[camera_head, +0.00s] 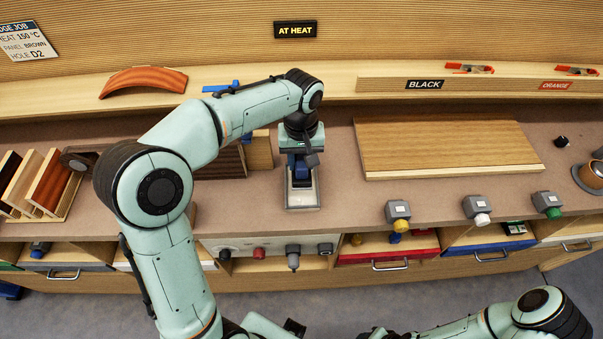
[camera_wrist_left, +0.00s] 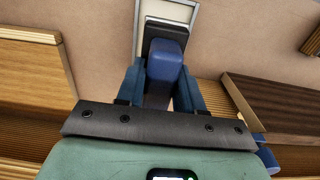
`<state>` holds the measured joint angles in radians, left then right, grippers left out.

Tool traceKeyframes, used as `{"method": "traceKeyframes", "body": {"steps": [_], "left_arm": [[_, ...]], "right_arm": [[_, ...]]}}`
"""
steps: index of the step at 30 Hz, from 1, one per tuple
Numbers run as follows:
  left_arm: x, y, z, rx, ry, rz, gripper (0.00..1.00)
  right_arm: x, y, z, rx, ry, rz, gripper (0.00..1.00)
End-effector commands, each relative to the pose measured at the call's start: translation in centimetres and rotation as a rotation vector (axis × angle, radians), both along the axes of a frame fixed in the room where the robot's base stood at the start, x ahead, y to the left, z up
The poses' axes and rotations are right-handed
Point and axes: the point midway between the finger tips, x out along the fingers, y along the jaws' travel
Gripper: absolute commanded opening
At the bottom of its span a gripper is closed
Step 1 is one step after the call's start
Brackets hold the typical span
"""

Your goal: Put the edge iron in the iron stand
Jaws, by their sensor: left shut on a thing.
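The edge iron (camera_wrist_left: 167,60), with a rounded blue handle and a dark body, is between the blue fingers of my left gripper (camera_wrist_left: 161,77), which is shut on it.
A brown panel (camera_head: 445,147) lies right of the stand. A rack of veneer boards (camera_head: 48,182) stands at the far left. Several grey boxes with coloured knobs (camera_head: 398,210) line the front edge. An "AT HEAT" sign (camera_head: 295,30) is on the back wall.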

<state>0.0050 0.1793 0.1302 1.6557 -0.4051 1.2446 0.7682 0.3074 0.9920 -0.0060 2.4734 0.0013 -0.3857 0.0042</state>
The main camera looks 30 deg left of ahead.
Motion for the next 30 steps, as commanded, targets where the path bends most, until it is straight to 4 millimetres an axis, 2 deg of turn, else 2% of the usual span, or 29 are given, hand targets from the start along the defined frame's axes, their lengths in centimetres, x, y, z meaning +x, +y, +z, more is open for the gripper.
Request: {"method": "traceKeyframes", "body": {"steps": [5,13,26,27,29,30], "left_arm": [[0.0,0.0,-1.3,0.001,-0.001,0.0,0.0],[0.0,0.0,-5.0,-0.001,0.001,0.0,0.0],[0.0,0.0,-5.6,0.0,-0.002,0.0,0.0],[0.0,0.0,-5.7,0.0,0.0,0.0,0.4],[0.0,0.0,-5.7,0.0,0.0,0.0,0.59],[0.0,0.0,-5.6,0.0,0.0,0.0,0.62]], "right_arm": [[-0.1,0.0,-0.2,0.0,0.001,0.0,0.43],[-0.5,0.0,-0.8,0.0,0.006,0.0,0.43],[-0.7,0.0,-1.0,0.0,0.008,0.0,0.43],[-0.7,0.0,-1.0,0.0,0.008,0.0,0.43],[-0.7,0.0,-1.0,0.0,0.008,0.0,0.43],[-0.7,0.0,-1.0,0.0,0.008,0.0,0.43]]}}
